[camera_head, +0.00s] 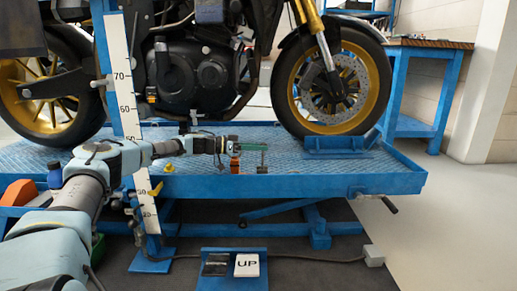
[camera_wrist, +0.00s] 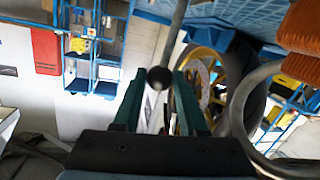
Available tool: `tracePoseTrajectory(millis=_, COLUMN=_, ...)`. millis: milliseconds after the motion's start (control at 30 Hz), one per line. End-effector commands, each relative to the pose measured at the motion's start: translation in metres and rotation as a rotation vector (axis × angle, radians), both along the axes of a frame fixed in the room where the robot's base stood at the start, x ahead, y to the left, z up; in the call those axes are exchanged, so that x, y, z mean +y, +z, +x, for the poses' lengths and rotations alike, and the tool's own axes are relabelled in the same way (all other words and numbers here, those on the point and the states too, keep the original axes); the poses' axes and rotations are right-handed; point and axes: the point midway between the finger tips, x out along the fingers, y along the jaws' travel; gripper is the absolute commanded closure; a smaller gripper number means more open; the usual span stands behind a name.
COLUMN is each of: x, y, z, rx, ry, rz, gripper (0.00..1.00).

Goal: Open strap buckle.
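No strap buckle can be clearly made out. My gripper (camera_head: 252,147) reaches over the front of the blue lift platform, below the motorcycle. A small orange thing (camera_head: 235,164) stands at the platform edge just under it; I cannot tell if it belongs to the strap. In the wrist view, my gripper (camera_wrist: 159,84) has two green fingers spread apart. The dark round end of a grey rod (camera_wrist: 160,78) shows between the fingertips; contact is unclear. An orange ribbed thing (camera_wrist: 302,40) and a grey curved bar (camera_wrist: 240,98) are at the right.
The motorcycle (camera_head: 190,72) stands on the blue platform (camera_head: 330,185), its front wheel (camera_head: 283,88) by a blue chock (camera_head: 335,144). A white height scale (camera_head: 121,75) stands near my arm. A blue workbench (camera_head: 428,62) is at the right. Floor at the right is clear.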

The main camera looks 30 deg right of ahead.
Motion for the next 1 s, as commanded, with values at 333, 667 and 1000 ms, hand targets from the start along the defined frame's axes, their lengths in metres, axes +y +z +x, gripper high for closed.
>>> tracePoseTrajectory(millis=333, x=0.000, y=0.000, z=0.000, rx=0.000, ry=0.000, rz=0.000, gripper=0.46)
tracePoseTrajectory(millis=667, x=0.038, y=0.008, z=0.010, rx=0.001, ry=0.003, rz=0.001, gripper=0.46)
tracePoseTrajectory(millis=1000, x=0.071, y=0.010, z=0.017, rx=0.000, ry=0.000, rz=0.000, gripper=0.46)
